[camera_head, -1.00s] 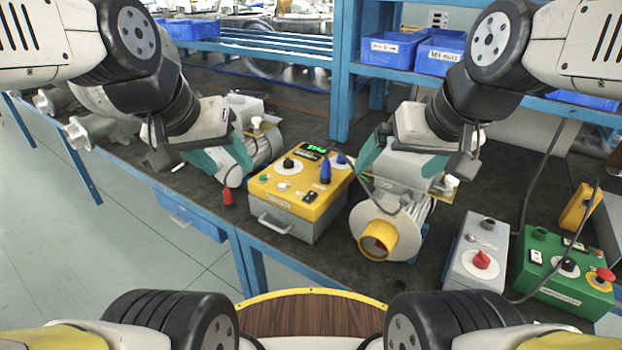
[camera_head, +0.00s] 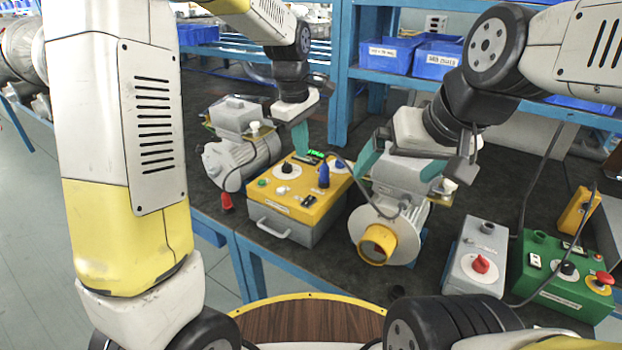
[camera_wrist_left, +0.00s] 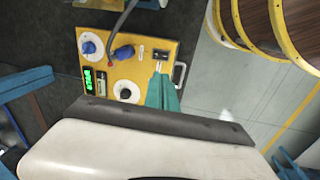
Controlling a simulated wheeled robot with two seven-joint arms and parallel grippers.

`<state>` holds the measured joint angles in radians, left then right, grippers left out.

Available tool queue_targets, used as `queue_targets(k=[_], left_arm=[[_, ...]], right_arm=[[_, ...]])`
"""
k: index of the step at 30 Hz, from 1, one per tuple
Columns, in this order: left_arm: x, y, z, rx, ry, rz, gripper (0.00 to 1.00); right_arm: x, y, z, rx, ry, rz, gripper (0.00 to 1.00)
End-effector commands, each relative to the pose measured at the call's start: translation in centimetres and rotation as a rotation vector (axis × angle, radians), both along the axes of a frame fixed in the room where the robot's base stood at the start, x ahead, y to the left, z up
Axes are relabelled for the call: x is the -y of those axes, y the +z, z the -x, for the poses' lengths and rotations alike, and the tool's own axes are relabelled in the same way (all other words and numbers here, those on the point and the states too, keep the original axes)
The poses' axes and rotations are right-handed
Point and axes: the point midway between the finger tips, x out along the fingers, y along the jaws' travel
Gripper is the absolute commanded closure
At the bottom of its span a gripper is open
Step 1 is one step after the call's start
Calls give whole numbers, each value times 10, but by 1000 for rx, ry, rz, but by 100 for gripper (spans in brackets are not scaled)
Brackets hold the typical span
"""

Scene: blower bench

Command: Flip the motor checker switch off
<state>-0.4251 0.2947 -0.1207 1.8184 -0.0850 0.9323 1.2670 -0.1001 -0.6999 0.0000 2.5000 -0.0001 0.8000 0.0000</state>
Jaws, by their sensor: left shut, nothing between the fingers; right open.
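The motor checker (camera_head: 275,208) is a yellow-topped grey box on the bench, with a lit green display (camera_head: 315,155), knobs, a blue plug with a cable and a black rocker switch (camera_head: 309,200) near its front right. The left wrist view shows the checker panel (camera_wrist_left: 140,70) and the black switch (camera_wrist_left: 160,54). My left gripper (camera_head: 301,146) is shut and empty above the back of the panel; its teal fingertips (camera_wrist_left: 163,78) appear close to the switch in the wrist view, but contact cannot be told. My right gripper (camera_head: 400,168) is open at the blower motor (camera_head: 400,192).
A second motor (camera_head: 240,150) stands left of the checker. A yellow-ringed blower outlet (camera_head: 376,244) is to its right. A grey box with a red knob (camera_head: 480,264) and a green control box (camera_head: 565,275) stand further right. Blue bins (camera_head: 390,52) sit on the shelf behind.

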Motion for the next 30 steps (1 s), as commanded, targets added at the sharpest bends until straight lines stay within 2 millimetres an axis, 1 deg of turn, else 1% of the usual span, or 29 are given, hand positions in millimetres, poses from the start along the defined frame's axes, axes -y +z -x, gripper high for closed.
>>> queue_targets(k=[1, 5, 17, 20, 23, 25, 30], left_arm=[[5, -7, -5, -12, 21, -6, 100], [13, -16, -12, -26, 62, -14, 100], [15, -18, -13, -30, 76, -16, 100], [15, -23, -13, -32, 75, -17, 100], [15, -35, -14, -34, 75, -18, 100], [16, -47, -15, -35, 76, -18, 100], [18, -83, -19, -36, 76, -19, 100]], right_arm=[[0, 0, 0, 0, 0, 0, 0], [0, 0, 0, 0, 0, 0, 0], [0, 0, 0, 0, 0, 0, 0], [0, 0, 0, 0, 0, 0, 0], [0, 0, 0, 0, 0, 0, 0], [0, 0, 0, 0, 0, 0, 0], [0, 0, 0, 0, 0, 0, 0]])
